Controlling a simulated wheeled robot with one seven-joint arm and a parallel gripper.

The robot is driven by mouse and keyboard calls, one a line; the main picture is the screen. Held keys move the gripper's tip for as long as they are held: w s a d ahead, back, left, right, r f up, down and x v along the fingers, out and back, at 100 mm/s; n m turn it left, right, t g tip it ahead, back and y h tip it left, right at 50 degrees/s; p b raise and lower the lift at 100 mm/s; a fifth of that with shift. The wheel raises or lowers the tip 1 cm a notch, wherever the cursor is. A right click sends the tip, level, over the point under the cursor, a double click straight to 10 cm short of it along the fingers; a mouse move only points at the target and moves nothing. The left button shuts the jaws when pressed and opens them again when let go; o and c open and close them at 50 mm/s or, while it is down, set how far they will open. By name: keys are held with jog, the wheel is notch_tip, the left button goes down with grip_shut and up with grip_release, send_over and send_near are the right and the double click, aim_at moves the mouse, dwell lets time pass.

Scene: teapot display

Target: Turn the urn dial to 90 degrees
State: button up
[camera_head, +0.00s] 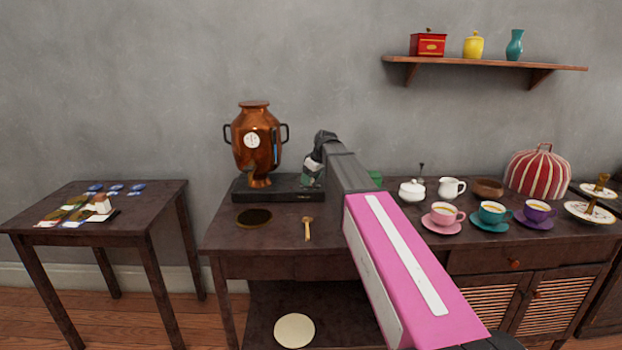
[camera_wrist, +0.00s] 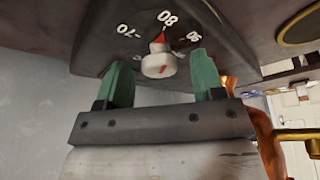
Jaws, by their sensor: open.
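The copper urn (camera_head: 257,140) stands on a black base (camera_head: 262,188) at the back of the middle table. In the wrist view, the white dial (camera_wrist: 158,66) is on the dark face of the base (camera_wrist: 215,25), with markings 70, 80 and 90 around it. Its red pointer (camera_wrist: 158,36) points close to 80. My gripper (camera_wrist: 160,62) is open, with one green finger on each side of the dial and visible gaps between. In the head view, my gripper (camera_head: 312,176) is at the right end of the base and hides the dial.
A dark round mat (camera_head: 254,218) and a wooden spoon (camera_head: 307,228) lie in front of the base. Cups on saucers, a white sugar bowl (camera_head: 412,190) and a white jug (camera_head: 452,188) stand to the right, beyond my arm. A side table (camera_head: 150,195) stands left.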

jog(key=c, duration=0.9)
jog(key=shift+m, duration=0.3)
jog(key=m+h, duration=0.1)
jog(key=m, duration=0.1)
jog(key=m+t, duration=0.1)
jog(key=m, duration=0.2)
jog(key=shift+s+a+t+h, duration=0.15)
jog(key=shift+t+h, duration=0.15)
jog(key=shift+h, duration=0.1)
jog(key=m+h, duration=0.1)
jog(key=m, duration=0.2)
jog(key=m+h, duration=0.1)
jog(key=m, duration=0.2)
jog(key=shift+a, duration=0.15)
jog(key=o, duration=0.9)
